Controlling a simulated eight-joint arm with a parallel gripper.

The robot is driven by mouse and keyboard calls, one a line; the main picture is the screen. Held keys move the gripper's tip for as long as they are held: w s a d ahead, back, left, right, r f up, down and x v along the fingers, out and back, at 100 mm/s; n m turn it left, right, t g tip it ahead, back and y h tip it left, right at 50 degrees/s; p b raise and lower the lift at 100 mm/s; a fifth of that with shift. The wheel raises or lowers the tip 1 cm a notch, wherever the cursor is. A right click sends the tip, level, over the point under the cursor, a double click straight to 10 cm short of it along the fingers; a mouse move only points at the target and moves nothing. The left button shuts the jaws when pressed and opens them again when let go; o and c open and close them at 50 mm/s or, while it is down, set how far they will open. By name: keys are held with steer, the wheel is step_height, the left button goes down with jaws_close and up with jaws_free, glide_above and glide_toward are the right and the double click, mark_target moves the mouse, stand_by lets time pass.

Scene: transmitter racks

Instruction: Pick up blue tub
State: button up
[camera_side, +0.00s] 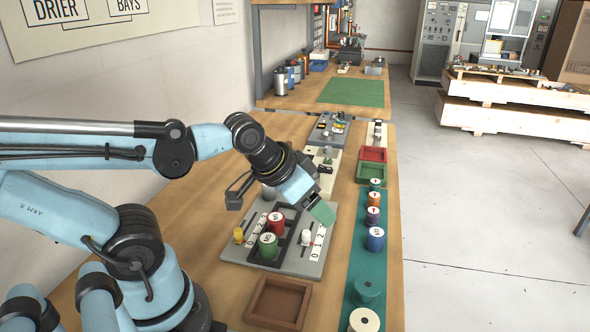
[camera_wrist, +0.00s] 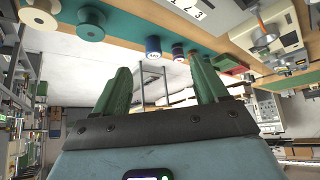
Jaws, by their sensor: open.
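The blue tub (camera_side: 375,240) stands upright on the teal strip along the bench's right edge, with a pale marked top. It also shows in the wrist view (camera_wrist: 153,46), above and between my fingers in the picture and apart from them. My gripper (camera_side: 322,213) has green fingers and hangs tilted over the right part of the grey panel, left of the blue tub. In the wrist view my gripper (camera_wrist: 161,82) is open, with nothing between its fingers.
Beyond the blue tub stand a purple tub (camera_side: 373,216), an orange tub (camera_side: 374,199) and a teal-green tub (camera_side: 375,185). Nearer are a teal spool (camera_side: 367,290) and a cream spool (camera_side: 364,320). The grey panel (camera_side: 312,266) holds red and green tubs. A brown tray (camera_side: 278,303) lies in front.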

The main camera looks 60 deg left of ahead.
steer(key=c, duration=0.3)
stand_by(0.4)
steer(key=n+g+h, duration=0.3)
steer(key=n+h, duration=0.2)
steer(key=n, duration=0.7)
glide_toward(375, 238)
steer(key=w+a+f+n+h, duration=0.1)
steer(key=n+h, duration=0.1)
steer(key=n, duration=0.1)
steer(key=w+f+n+h, duration=0.1)
steer(key=f+n+h, duration=0.1)
steer(key=w+a+f+n+h, duration=0.1)
steer(key=n+h, duration=0.1)
steer(key=n, duration=0.1)
steer(key=shift+w+a+f+n, duration=0.2)
steer(key=shift+a+f+n, duration=0.1)
steer(key=shift+s+a+f+n+t+h, duration=0.1)
steer(key=shift+a+f+n+t+h, duration=0.3)
steer(key=shift+f+n+h, duration=0.35)
steer(key=shift+s+f+x, duration=0.1)
steer(key=shift+f+x, duration=0.1)
steer(key=shift+x, duration=1.05)
steer(key=shift+s+f+x, duration=0.15)
steer(key=shift+f+x, duration=0.05)
steer(key=shift+x, duration=1.05)
steer(key=shift+s+f+x, duration=0.1)
steer(key=shift+f+x, duration=0.1)
steer(key=shift+x, duration=1.05)
